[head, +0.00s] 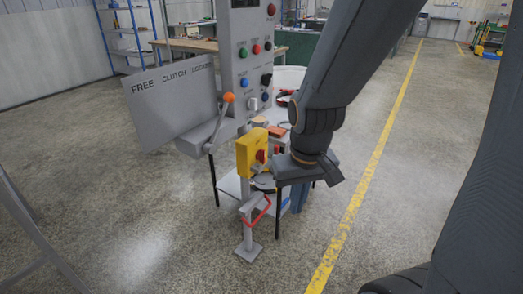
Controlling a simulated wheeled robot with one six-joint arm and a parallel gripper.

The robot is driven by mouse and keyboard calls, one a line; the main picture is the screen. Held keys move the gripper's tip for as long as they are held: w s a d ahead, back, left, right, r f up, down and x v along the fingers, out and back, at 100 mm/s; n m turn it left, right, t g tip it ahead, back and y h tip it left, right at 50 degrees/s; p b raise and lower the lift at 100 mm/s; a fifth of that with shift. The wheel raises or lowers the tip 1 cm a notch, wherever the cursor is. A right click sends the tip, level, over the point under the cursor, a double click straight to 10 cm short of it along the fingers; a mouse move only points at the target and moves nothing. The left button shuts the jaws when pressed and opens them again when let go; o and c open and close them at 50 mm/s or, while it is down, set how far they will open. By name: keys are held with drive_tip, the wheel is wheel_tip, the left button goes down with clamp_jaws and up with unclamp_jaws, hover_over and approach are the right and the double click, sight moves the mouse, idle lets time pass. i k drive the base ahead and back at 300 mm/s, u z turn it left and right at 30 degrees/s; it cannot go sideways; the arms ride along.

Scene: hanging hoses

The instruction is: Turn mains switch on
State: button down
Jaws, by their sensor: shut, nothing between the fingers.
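The mains switch is a yellow box (247,151) with a red knob (260,156) on its right-hand face. It sits on a grey post below the control panel. The knob's exact angle is too small to tell. My gripper (262,171) is at the end of the dark arm reaching down from the upper right. It is shut and empty, with its tip close to the knob side of the yellow box. I cannot tell whether it touches the knob.
A grey control panel (233,70) with coloured buttons stands behind the box. A lever with an orange ball (228,97) and a sign plate (172,103) are to its left. A red bent handle (258,212) is below. Open floor lies around, with a yellow line at right.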

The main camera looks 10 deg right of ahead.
sight(260, 156)
drive_tip(key=i, duration=0.1)
drive_tip(key=z, duration=1.6)
drive_tip(key=i, duration=1.9)
drive_tip(key=u, duration=3)
drive_tip(key=k, duration=0.6)
drive_tip(key=u, duration=0.05)
